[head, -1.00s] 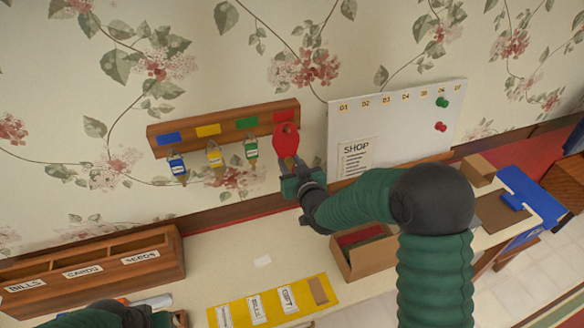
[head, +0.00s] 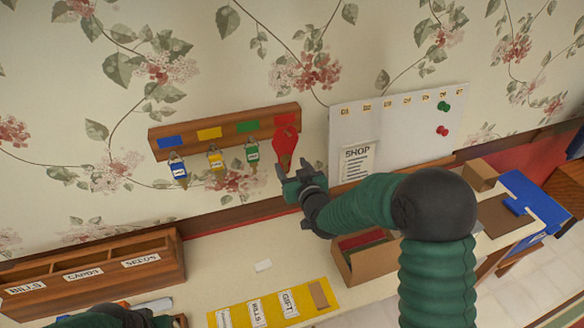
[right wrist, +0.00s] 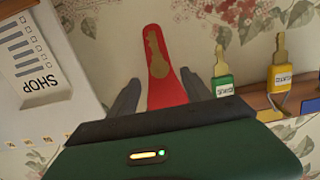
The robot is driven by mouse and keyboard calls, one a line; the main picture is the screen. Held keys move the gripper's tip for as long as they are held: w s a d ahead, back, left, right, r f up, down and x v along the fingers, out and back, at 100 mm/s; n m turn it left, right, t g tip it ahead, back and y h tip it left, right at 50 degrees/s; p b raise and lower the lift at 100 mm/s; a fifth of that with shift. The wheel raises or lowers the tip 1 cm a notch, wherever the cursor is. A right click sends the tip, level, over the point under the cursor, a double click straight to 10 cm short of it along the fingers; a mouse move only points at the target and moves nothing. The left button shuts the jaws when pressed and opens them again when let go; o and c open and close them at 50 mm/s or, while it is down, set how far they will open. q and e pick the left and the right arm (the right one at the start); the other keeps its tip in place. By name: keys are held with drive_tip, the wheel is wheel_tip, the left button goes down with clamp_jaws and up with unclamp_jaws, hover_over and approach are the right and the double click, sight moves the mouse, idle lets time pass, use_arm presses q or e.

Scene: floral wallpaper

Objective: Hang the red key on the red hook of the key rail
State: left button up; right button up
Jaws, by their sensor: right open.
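The red key (head: 285,142) is at the right end of the wooden key rail (head: 226,131), over the red place, with its shaft pointing down. The red hook is hidden behind it, so how it sits on the hook cannot be seen. My right gripper (head: 292,170) is open just below the key. In the right wrist view the red key (right wrist: 161,68) lies between the two spread fingers (right wrist: 173,82), with a gap on each side. My left gripper (head: 135,314) is only partly in view at the bottom left.
Blue (head: 178,168), yellow (head: 215,161) and green (head: 252,153) keys hang left of the red one. A white board (head: 395,125) stands close on the right. Below are a wooden letter rack (head: 95,270), a yellow mat (head: 275,303) and a cardboard box (head: 368,262).

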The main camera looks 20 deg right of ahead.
drive_tip(key=a+b+v, duration=0.1)
drive_tip(key=b+v, duration=1.2)
drive_tip(key=v, duration=0.4)
drive_tip(key=s+d+f+g, duration=0.1)
drive_tip(key=s+f+g, duration=0.25)
drive_tip(key=f, duration=0.55)
drive_tip(key=s+d+f+g, duration=0.1)
drive_tip(key=s+f+g, duration=0.25)
drive_tip(key=f, duration=0.55)
drive_tip(key=s+a+f+g, duration=0.1)
drive_tip(key=s+f+g, duration=0.5)
drive_tip(key=s+f, duration=0.2)
drive_tip(key=shift+s+h, duration=0.3)
drive_tip(key=shift+s, duration=0.25)
drive_tip(key=shift+w+f, duration=0.1)
